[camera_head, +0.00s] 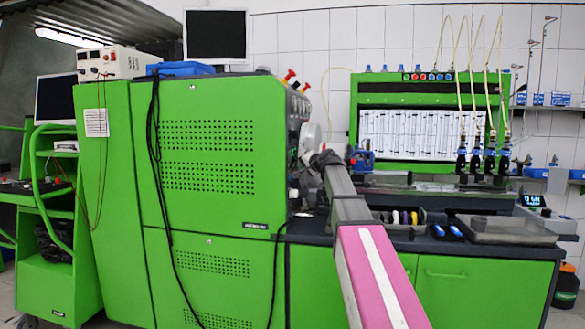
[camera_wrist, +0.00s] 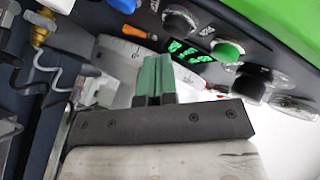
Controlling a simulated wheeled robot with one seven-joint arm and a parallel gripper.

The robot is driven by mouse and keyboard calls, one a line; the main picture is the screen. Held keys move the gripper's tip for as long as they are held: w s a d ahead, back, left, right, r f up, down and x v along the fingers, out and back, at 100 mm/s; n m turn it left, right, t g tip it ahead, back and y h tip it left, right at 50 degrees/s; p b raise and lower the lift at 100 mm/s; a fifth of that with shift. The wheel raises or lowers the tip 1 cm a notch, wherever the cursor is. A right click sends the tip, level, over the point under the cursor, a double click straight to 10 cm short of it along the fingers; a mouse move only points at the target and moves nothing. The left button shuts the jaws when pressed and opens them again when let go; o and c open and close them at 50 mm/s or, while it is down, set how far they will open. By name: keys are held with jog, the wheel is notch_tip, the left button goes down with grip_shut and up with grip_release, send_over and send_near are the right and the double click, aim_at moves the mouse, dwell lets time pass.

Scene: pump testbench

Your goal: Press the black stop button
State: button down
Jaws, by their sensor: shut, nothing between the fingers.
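In the wrist view, my gripper (camera_wrist: 155,62) shows as two green fingers held together, with nothing between them. A control panel with round buttons in clear collars lies beyond the fingertips. A dark button (camera_wrist: 180,23) is above and right of the fingers, a green button (camera_wrist: 228,52) is further right, and another dark button (camera_wrist: 250,88) is below the green one. I cannot tell from markings which dark one is the stop button. The fingertips appear apart from all of them. In the head view, the panel (camera_head: 297,118) is seen nearly edge-on, and its buttons are not readable.
A lit green display (camera_wrist: 190,50) sits between the buttons and fingers. The green cabinet (camera_head: 210,240) stands left of my arm. Red knobs (camera_head: 290,75) project at its top corner. A dark bench with a metal tray (camera_head: 505,230) lies to the right.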

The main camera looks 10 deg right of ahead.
jog(key=d, duration=0.1)
jog(key=s+d, duration=0.1)
jog(key=d, duration=0.2)
jog(key=shift+s+d, duration=0.3)
jog(key=shift+d, duration=0.05)
jog(key=shift+f, duration=0.1)
dwell(0.4)
jog(key=s+a+f+n+g+h, duration=0.15)
jog(key=s+f, duration=0.35)
jog(key=f, duration=0.6)
jog(key=s+a+f+g+h, duration=0.1)
jog(key=s+f+g, duration=0.25)
jog(key=f, duration=0.75)
jog(key=s+a+f+n+g+h, duration=0.15)
jog(key=s+f, duration=0.35)
jog(key=f, duration=0.7)
jog(key=s+d+f+n+g+h, duration=0.2)
jog(key=s+f+g, duration=0.5)
jog(key=s+f, duration=1.3)
jog(key=s+n+h, duration=0.1)
jog(key=s, duration=0.2)
jog(key=shift+f, duration=0.25)
